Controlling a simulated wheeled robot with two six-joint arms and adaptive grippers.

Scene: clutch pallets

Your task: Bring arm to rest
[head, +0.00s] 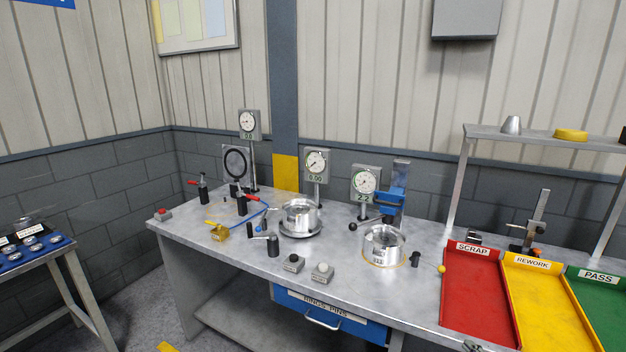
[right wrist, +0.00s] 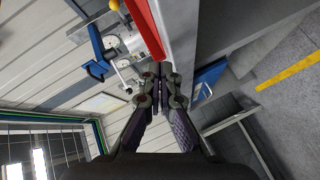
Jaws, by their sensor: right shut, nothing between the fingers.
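My right gripper (right wrist: 160,76) is shut and empty in the right wrist view, its two fingers together in the middle of the picture. In the head view only a small dark piece of it (head: 472,346) shows at the bottom edge, in front of the bench near the red SCRAP tray (head: 470,299). The rest of the right arm is out of that view. My left gripper is in neither view.
The steel bench (head: 340,291) carries dial gauges, two metal cylindrical parts (head: 299,213) (head: 383,245), clamps and a blue press (head: 392,203). Yellow REWORK (head: 545,310) and green PASS (head: 598,300) trays stand right, under a shelf (head: 540,132). A blue drawer (head: 330,318) is below.

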